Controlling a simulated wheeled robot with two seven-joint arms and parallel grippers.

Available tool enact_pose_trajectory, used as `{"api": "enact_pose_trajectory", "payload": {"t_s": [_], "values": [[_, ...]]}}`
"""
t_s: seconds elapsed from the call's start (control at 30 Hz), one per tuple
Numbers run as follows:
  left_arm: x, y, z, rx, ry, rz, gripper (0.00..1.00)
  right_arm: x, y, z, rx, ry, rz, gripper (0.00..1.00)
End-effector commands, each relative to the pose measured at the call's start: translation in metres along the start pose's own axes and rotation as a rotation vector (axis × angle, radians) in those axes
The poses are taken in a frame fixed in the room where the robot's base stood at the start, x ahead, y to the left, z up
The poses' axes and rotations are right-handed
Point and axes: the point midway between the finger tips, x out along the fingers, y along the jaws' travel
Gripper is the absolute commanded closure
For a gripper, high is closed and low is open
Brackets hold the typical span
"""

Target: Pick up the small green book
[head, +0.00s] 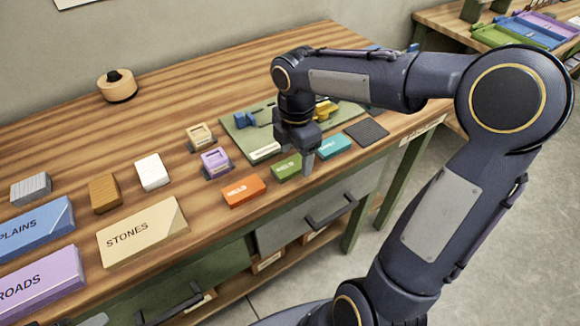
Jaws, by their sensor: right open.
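The small green book (284,170) lies flat near the front edge of the wooden table, between an orange book and a teal book. Its lettering is partly hidden by my right gripper. My right gripper (300,156) points down over the book's right end, open and empty. One fingertip shows just at the book's right side; the other finger is hard to make out. I cannot tell whether it touches the book. My left gripper is not in view.
The orange book (244,191) and teal book (334,146) flank the green one closely. A green mat (236,130) with blue and yellow pieces lies behind. A purple stamp-like block (215,161) stands at left. Larger labelled books, such as STONES (141,232), lie further left.

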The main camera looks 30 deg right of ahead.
Motion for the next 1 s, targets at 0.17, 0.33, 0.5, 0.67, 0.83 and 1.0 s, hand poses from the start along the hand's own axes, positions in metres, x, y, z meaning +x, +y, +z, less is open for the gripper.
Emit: {"api": "enact_pose_trajectory", "payload": {"t_s": [0.17,0.33,0.5,0.67,0.83,1.0], "values": [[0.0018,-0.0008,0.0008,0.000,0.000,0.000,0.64,0.0146,-0.0004,0.0001,0.002,0.001,-0.001,0.34],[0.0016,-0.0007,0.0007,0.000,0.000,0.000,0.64,0.0146,-0.0003,0.0001,0.002,0.000,0.001,0.34],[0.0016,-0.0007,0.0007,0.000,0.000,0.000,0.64,0.0145,-0.0003,0.0001,0.002,0.000,0.001,0.52],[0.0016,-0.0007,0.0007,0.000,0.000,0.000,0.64,0.0144,-0.0003,0.0001,0.002,0.000,0.001,0.73],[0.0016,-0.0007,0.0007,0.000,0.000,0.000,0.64,0.0142,-0.0003,0.0001,0.002,0.000,0.001,0.82],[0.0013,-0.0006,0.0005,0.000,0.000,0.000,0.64,0.0127,-0.0002,0.0001,0.002,0.000,0.001,0.82]]}}
